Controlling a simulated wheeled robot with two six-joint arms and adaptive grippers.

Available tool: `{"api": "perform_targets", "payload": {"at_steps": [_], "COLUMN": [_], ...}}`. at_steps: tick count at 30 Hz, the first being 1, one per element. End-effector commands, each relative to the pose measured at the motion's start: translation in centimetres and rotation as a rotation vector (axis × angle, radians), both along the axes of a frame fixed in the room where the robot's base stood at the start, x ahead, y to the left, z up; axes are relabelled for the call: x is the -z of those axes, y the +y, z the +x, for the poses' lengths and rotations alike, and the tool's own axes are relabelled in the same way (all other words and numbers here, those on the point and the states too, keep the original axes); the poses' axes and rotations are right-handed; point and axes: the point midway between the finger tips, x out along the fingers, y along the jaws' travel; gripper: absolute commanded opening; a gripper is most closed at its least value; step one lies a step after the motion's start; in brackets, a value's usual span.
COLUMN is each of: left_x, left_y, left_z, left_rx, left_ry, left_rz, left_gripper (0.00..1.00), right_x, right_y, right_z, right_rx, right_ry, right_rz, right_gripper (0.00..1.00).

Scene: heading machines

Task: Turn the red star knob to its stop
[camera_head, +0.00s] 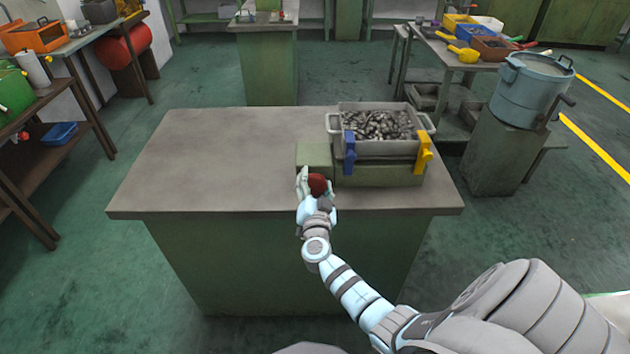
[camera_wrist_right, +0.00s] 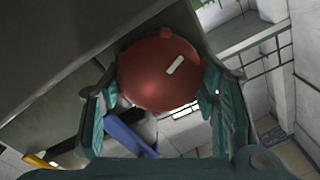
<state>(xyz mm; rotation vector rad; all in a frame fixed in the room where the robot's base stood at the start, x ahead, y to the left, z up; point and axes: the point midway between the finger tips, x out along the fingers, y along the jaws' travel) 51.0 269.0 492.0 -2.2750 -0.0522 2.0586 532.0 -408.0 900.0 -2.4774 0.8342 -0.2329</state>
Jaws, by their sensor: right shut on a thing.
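The red star knob (camera_head: 317,184) is on the front of the green machine base (camera_head: 381,173), near the front edge of the bench. In the right wrist view the knob (camera_wrist_right: 160,72) is large, with a pale bar mark on its face slanting up to the right. My right gripper (camera_head: 316,186) is shut on the knob, with one finger on each side of it; its fingers also show in the right wrist view (camera_wrist_right: 165,95). The knob's far side is hidden. My left gripper is not in view.
A grey bin (camera_head: 376,149) full of small metal parts sits on the machine base. A blue lever (camera_head: 349,152) and a yellow lever (camera_head: 424,153) stand at its front. The left of the bench top (camera_head: 215,160) is bare. A blue pot (camera_head: 533,90) stands at right.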

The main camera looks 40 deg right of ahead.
Motion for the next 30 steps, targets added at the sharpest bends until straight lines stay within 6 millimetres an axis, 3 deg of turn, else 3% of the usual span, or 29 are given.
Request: {"api": "perform_targets", "payload": {"at_steps": [19, 20, 23, 30], "left_x": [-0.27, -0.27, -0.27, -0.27], "left_y": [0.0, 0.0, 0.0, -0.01], "left_z": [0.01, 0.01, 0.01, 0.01], "left_rx": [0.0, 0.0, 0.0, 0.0], "left_ry": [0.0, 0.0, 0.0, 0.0], "left_rz": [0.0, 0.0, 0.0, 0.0], "left_gripper": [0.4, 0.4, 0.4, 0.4], "right_x": [0.02, 0.02, 0.02, 0.03], "right_y": [-0.01, -0.01, -0.02, -0.02], "right_z": [-0.01, -0.01, -0.01, -0.02], "right_rx": [-0.001, -0.001, -0.001, 0.0], "right_ry": [-0.046, -0.046, -0.046, -0.045], "right_rz": [0.059, 0.059, 0.059, 0.059], "right_gripper": [0.28, 0.57, 0.73, 0.75]}}
